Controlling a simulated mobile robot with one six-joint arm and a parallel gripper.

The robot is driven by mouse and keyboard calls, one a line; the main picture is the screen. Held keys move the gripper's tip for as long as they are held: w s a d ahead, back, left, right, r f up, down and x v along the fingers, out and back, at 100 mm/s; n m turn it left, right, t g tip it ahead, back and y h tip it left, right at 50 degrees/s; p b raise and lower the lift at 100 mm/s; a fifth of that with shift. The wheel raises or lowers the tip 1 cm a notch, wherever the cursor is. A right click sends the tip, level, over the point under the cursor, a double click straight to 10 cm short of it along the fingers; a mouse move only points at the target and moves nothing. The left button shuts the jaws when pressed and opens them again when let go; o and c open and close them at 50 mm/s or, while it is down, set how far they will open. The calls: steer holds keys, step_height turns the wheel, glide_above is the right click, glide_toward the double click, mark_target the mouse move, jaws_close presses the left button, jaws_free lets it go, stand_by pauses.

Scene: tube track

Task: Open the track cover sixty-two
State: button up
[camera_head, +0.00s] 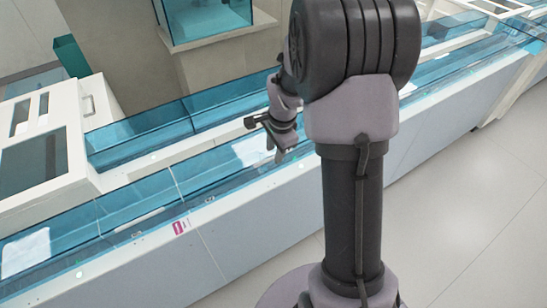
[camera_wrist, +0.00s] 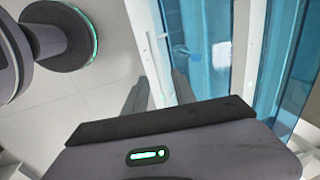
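Clear blue track covers (camera_head: 100,215) run diagonally along the white track in the head view; seams split them into sections. I cannot read which one is sixty-two. In the wrist view a blue cover (camera_wrist: 203,50) stands at the right, beside the white track edge. My gripper (camera_head: 281,154) is over the near track, close to the cover around it; contact cannot be told. In the wrist view the two dark fingers of my gripper (camera_wrist: 160,90) stand apart with nothing seen between them. The fingertips are near the track's edge.
White machine housings (camera_head: 90,120) stand behind the track at the left, and a blue glass box (camera_head: 205,20) on a block is at the back. The floor (camera_head: 470,210) at the right is clear.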

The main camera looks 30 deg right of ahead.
steer(key=shift+w+a+f, duration=0.1)
steer(key=shift+w+f, duration=0.1)
steer(key=shift+f, duration=0.6)
jaws_close()
stand_by(0.9)
